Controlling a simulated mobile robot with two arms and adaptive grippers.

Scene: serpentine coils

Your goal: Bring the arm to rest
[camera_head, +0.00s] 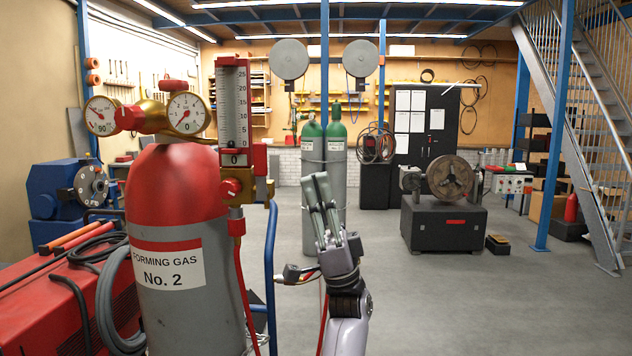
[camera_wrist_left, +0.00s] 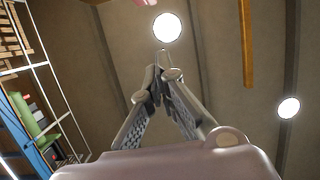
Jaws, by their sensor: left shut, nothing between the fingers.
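My left gripper (camera_head: 322,190) is raised in front of the robot, right of the gas cylinder, with its fingers pointing up. In the left wrist view the fingertips (camera_wrist_left: 154,84) meet, and nothing is between them. The wrist camera faces up at the ceiling and its round lamps. The gripper stands apart from the cylinder and its flowmeter in the head view. My right gripper does not show in either view.
A grey cylinder with a red top (camera_head: 178,195), labelled Forming Gas No. 2, stands close at left with gauges (camera_head: 183,112) and a flowmeter (camera_head: 233,115). Green-topped cylinders (camera_head: 336,160) stand behind my gripper. A chuck machine (camera_head: 445,225) stands right. Open floor lies between.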

